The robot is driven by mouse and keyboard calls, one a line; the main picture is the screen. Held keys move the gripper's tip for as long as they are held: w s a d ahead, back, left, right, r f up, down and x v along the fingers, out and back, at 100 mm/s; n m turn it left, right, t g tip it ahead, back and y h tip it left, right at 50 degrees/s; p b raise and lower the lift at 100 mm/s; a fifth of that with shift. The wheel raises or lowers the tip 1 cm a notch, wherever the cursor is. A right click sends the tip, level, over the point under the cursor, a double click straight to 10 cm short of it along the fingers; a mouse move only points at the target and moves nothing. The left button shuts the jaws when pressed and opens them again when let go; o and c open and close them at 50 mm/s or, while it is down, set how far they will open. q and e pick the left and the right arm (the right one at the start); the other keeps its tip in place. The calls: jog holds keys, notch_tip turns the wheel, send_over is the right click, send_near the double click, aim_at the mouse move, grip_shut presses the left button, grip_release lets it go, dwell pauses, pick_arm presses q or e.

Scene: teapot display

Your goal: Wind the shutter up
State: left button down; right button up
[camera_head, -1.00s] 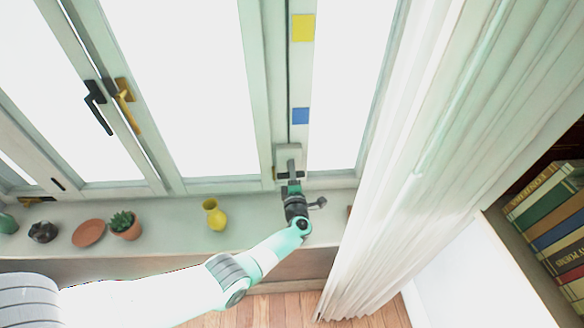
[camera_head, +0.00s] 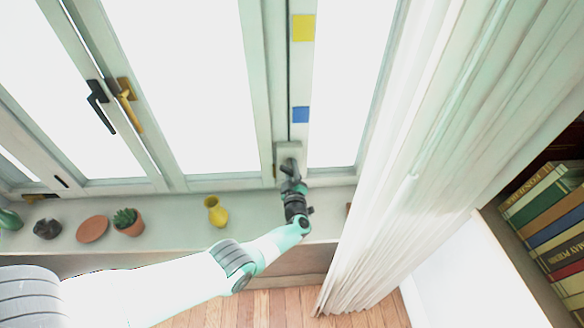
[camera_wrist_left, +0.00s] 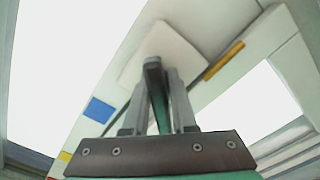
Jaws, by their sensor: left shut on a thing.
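The shutter winder, a pale box (camera_head: 287,150), sits low on the window's middle post; it shows as a pale plate in the wrist view (camera_wrist_left: 180,42). Its grey crank handle (camera_wrist_left: 153,66) stands out from the plate. My left gripper (camera_head: 292,182) is at the winder. In the wrist view the left gripper (camera_wrist_left: 158,100) is shut on the handle, which lies between its fingers. A yellow square (camera_head: 303,28) and a blue square (camera_head: 300,114) mark the post above the winder. The shutter itself cannot be told apart from the bright panes. My right gripper is out of view.
On the sill stand a yellow vase (camera_head: 215,211), a potted succulent (camera_head: 128,222), a terracotta dish (camera_head: 92,229) and a dark object (camera_head: 47,229). A white curtain (camera_head: 400,180) hangs close on the right. Black (camera_head: 99,105) and brass (camera_head: 129,103) window handles are at left.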

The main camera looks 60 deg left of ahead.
pick_arm(q)
jog(key=shift+m, duration=0.4)
jog(key=c, duration=0.7)
grip_release()
jog(key=shift+s+d+r+p, duration=0.1)
jog(key=shift+d+p, duration=0.15)
jog(key=shift+p, duration=0.05)
jog(key=shift+p+v, duration=2.4)
jog(key=shift+v, duration=3.15)
jog(key=shift+c, duration=0.2)
